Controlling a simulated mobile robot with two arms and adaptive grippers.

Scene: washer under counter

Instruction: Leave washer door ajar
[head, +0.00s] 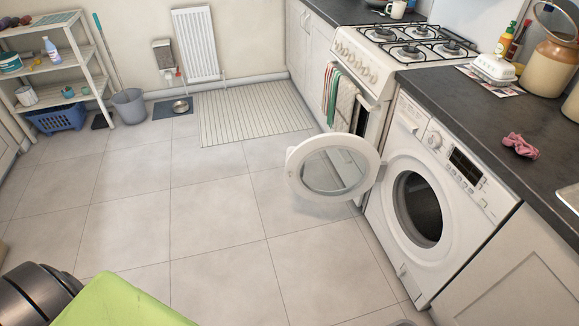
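The white washer (466,205) stands under the dark counter at the right. Its round door (332,167), with a white ring and clear glass, is swung wide open to the left on the hinge side. The dark drum opening (418,209) is exposed, and I see no laundry in it. The door stands well apart from the opening, out over the floor. Neither of my grippers shows in the head view, so I cannot see whether they are open or shut.
A white stove (388,58) with towels on its front stands beyond the washer. A pink cloth (520,145) lies on the counter (480,117). A striped mat (254,111), grey bucket (129,105) and shelf (59,68) are at the back. The tiled floor (190,220) left of the door is clear.

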